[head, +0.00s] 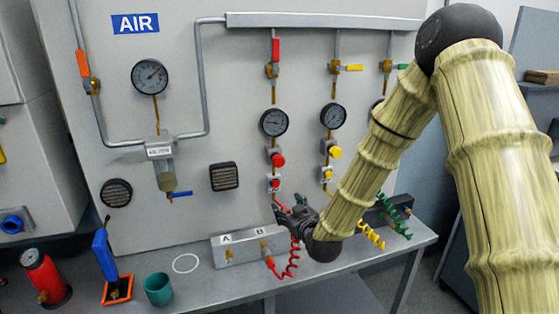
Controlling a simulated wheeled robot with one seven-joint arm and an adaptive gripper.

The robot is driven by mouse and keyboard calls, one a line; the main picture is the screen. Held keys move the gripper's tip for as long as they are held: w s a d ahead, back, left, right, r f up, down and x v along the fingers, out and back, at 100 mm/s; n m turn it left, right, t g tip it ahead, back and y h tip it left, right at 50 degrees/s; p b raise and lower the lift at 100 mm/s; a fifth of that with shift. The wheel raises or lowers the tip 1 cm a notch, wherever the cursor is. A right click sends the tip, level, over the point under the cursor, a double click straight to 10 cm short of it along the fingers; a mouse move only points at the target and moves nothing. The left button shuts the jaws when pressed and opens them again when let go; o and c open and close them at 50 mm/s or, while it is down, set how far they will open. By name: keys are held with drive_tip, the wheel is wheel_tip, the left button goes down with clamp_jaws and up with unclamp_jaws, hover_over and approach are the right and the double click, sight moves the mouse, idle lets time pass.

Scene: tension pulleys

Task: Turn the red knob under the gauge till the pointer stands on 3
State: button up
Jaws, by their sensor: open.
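The gauge (273,122) of the red line is round, with a dark rim, and hangs in the middle of the wall panel; its pointer is too small to read against the numbers. The red knob (277,160) sits just under it, on a pale fitting. A second, smaller red part (275,183) sits lower on the same line. My gripper (287,210) is dark and open, below these red parts and apart from the knob, close above the bench near the red coiled hose. I see nothing between its fingers, though they show small.
A yellow knob (335,152) under another gauge (333,116) stands to the right; my arm partly hides a third gauge. A teal cup (159,290) stands front left.

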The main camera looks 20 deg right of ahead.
drive_tip(key=t, duration=0.2)
approach(280, 163)
drive_tip(key=w+p, duration=0.1)
drive_tip(key=w, duration=0.2)
drive_tip(key=w+p, duration=0.2)
drive_tip(key=w, duration=0.2)
drive_tip(key=w+p, duration=0.1)
drive_tip(key=w, duration=0.2)
drive_tip(key=shift+w+a, duration=0.15)
drive_tip(key=shift+a, duration=0.1)
drive_tip(key=c, duration=1)
drive_tip(key=shift+f, duration=0.15)
